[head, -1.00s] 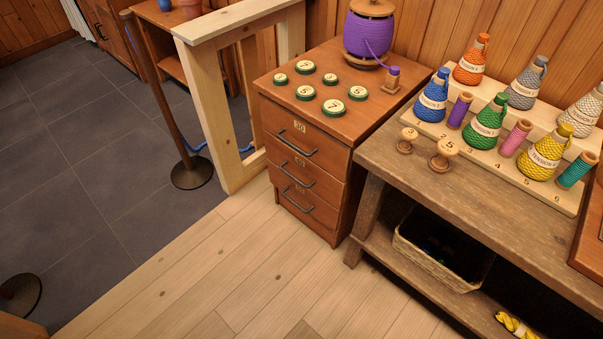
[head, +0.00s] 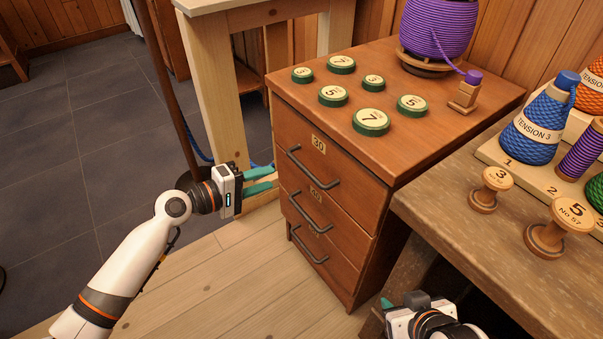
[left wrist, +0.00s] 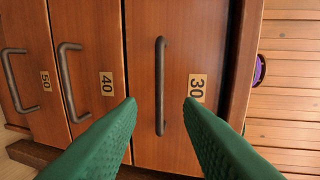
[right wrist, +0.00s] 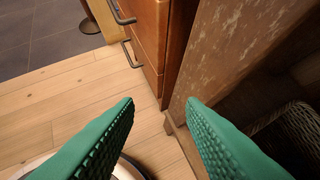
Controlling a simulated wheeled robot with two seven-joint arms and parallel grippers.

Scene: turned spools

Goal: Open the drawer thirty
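The wooden cabinet has three shut drawers. The top drawer (head: 330,160) bears a plate marked 30 (head: 318,144) and a dark bar handle (head: 312,168). In the left wrist view the drawer thirty (left wrist: 175,60) fills the middle, its handle (left wrist: 161,86) lying between the spread fingers. My left gripper (head: 262,180) is open and empty, to the left of the drawer fronts, apart from the handle. My right gripper is low in front of the bench; in the right wrist view its fingers (right wrist: 160,102) are spread, with nothing between them.
Drawers marked 40 (left wrist: 90,70) and 50 (left wrist: 25,80) lie below. Round green-rimmed weights (head: 370,121) and a purple spool (head: 436,30) stand on the cabinet top. A wooden bench (head: 480,245) adjoins at right. Floor before the drawers (head: 230,270) is clear.

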